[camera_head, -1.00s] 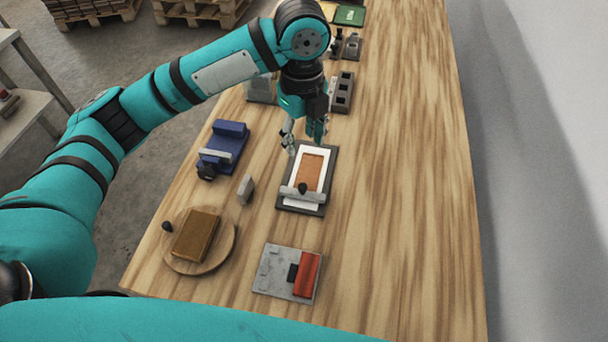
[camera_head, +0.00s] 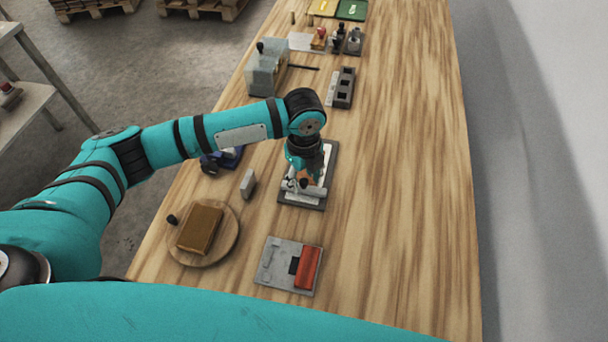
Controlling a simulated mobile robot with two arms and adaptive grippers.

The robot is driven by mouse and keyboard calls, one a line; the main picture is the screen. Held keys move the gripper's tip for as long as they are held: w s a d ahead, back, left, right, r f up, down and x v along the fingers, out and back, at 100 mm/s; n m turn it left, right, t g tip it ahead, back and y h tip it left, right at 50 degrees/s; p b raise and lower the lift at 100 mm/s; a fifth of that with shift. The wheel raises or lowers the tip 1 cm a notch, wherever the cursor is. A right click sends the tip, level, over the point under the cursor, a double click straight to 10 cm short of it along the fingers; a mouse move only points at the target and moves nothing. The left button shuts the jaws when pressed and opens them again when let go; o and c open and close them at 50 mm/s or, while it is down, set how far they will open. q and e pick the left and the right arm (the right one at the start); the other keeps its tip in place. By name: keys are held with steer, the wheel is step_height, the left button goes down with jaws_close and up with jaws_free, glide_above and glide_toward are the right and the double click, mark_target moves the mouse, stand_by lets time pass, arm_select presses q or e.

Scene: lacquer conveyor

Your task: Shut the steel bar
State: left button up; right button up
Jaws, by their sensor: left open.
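The steel bar (camera_head: 317,190) lies across the near part of a dark board (camera_head: 331,160) in the middle of the table. A white sheet with an orange-brown piece lies on this board, now mostly hidden by my left arm. My left gripper (camera_head: 299,184) is open and low over the bar, with its fingers around or beside the bar's dark knob. I cannot tell whether they touch it. My right gripper is not in view.
A round wooden board (camera_head: 232,245) with a brown block (camera_head: 200,229) stands front left. A grey plate (camera_head: 275,265) with a red block is nearer. A small grey block (camera_head: 248,184) stands left of the dark board. The table's right side is clear.

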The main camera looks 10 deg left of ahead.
arm_select(q)
jaws_close()
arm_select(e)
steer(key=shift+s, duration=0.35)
arm_select(q)
steer(key=shift+r, duration=0.1)
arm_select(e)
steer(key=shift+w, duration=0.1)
